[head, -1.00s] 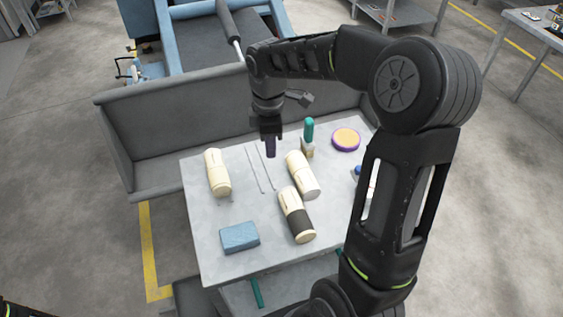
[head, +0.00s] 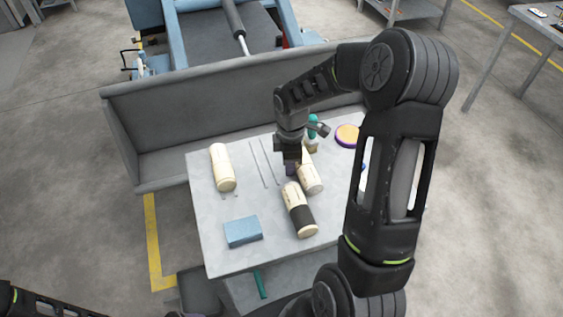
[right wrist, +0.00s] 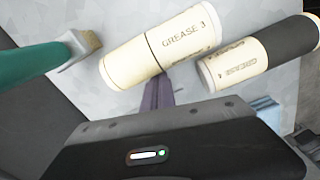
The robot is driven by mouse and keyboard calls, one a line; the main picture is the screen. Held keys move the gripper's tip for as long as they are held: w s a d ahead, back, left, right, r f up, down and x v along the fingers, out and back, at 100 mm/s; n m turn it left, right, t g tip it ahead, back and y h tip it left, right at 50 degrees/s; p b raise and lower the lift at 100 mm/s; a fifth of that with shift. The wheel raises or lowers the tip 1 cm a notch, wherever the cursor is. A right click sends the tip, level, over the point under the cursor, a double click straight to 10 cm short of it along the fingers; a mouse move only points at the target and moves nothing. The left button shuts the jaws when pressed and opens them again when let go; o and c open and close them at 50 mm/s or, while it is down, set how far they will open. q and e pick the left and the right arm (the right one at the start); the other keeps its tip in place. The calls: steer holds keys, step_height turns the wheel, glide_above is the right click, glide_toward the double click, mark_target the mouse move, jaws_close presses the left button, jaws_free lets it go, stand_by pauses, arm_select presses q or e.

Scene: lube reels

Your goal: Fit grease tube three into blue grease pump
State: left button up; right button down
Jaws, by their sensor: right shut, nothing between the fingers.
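A cream grease tube (head: 311,180) lies on the grey table; in the right wrist view the same tube (right wrist: 165,43) reads GREASE and what looks like a 3. My right gripper (head: 291,169) is shut and empty, pointing down beside this tube; its purple fingers (right wrist: 158,93) show just at the tube's near side. I cannot tell whether they touch it. A second tube with a black band (head: 299,210) lies nearer, and a third cream tube (head: 222,167) lies at left. I cannot make out the blue grease pump.
Thin rods (head: 264,163) lie mid-table. A blue block (head: 243,231) sits at the front left. The table's (head: 215,215) left front is mostly clear.

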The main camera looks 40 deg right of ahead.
steer(key=shift+d, duration=0.1)
steer(key=shift+s+d, duration=0.7)
steer(key=shift+d, duration=0.3)
steer(key=shift+w+a, duration=0.35)
steer(key=shift+a, duration=0.15)
steer(key=shift+w+a, duration=0.35)
steer(key=shift+a, duration=0.25)
steer(key=shift+w+a, duration=0.35)
steer(key=shift+a, duration=0.2)
step_height(320, 180, up, 10)
steer(key=b, duration=0.1)
steer(key=shift+a, duration=0.1)
